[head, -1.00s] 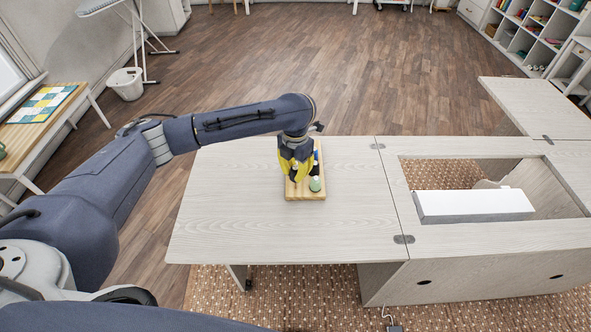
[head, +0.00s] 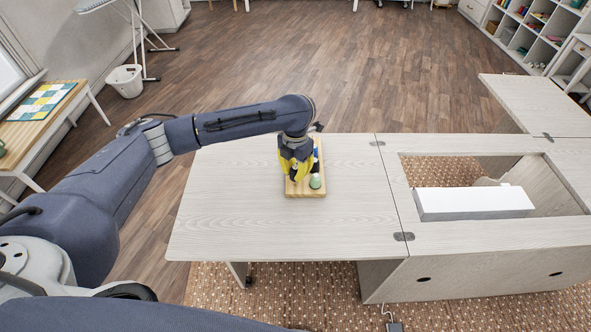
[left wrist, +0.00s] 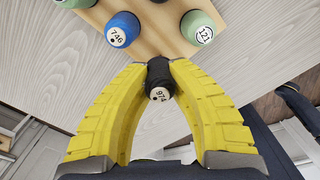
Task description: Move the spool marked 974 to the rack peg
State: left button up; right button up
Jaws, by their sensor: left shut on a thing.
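The black spool marked 974 (left wrist: 159,78) is between the yellow fingertips of my left gripper (left wrist: 158,68) in the left wrist view, and the gripper is shut on it. In the head view my left gripper (head: 295,173) is over the wooden rack (head: 304,192), which also shows in the left wrist view (left wrist: 165,35). I cannot tell whether the spool is on a peg. My right gripper is not in view.
A blue spool marked 746 (left wrist: 123,29) and a green spool marked 121 (left wrist: 198,28) stand on the rack, close to the held spool. The pale tabletop (head: 230,215) around the rack is clear. A cabinet opening with a white block (head: 470,203) is at right.

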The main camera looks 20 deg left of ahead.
pick_arm(q)
jog(key=shift+f, duration=1.15)
jog(key=o, duration=0.9)
notch_tip(320, 180, up, 12)
dwell(0.4)
